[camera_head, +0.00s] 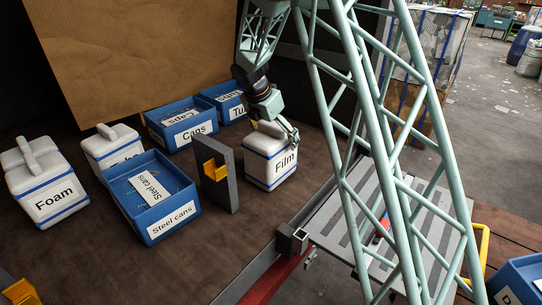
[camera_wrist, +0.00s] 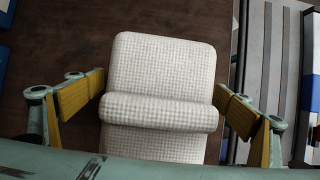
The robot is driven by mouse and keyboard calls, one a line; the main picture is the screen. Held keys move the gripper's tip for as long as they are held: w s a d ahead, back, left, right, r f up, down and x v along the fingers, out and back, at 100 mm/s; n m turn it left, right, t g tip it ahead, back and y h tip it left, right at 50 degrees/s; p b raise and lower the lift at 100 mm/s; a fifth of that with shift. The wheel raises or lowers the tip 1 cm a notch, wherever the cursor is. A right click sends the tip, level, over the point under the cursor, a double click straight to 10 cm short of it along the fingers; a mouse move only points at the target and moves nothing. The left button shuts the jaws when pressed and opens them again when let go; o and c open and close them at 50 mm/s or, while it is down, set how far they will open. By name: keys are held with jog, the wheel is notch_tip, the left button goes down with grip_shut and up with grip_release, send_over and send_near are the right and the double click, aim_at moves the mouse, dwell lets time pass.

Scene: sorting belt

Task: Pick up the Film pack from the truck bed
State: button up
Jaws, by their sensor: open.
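The Film pack (camera_head: 268,165) is a white block with blue bands and a "Film" label, standing upright on the brown truck bed (camera_head: 185,262). My gripper (camera_head: 277,133) is over its top. In the wrist view the pack (camera_wrist: 163,65) shows from above as a white woven top with a raised roll-shaped handle (camera_wrist: 158,112). My gripper's yellow-padded fingers (camera_wrist: 158,104) are open, one on each side of the handle.
A grey post with a yellow bracket (camera_head: 217,172) stands just left of the Film pack. A slatted grey platform (camera_head: 340,222) lies to the right.

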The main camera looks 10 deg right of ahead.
jog(key=shift+c, duration=0.7)
jog(key=c, duration=1.5)
jog(key=shift+r, duration=0.2)
jog(key=shift+c, duration=0.2)
jog(key=shift+w+r, duration=0.1)
jog(key=shift+r, duration=1.6)
jog(key=s+d+r+b, duration=0.1)
jog(key=s+d, duration=0.1)
jog(key=s, duration=1.4)
jog(key=shift+d+r, duration=0.15)
jog(key=shift+d, duration=0.25)
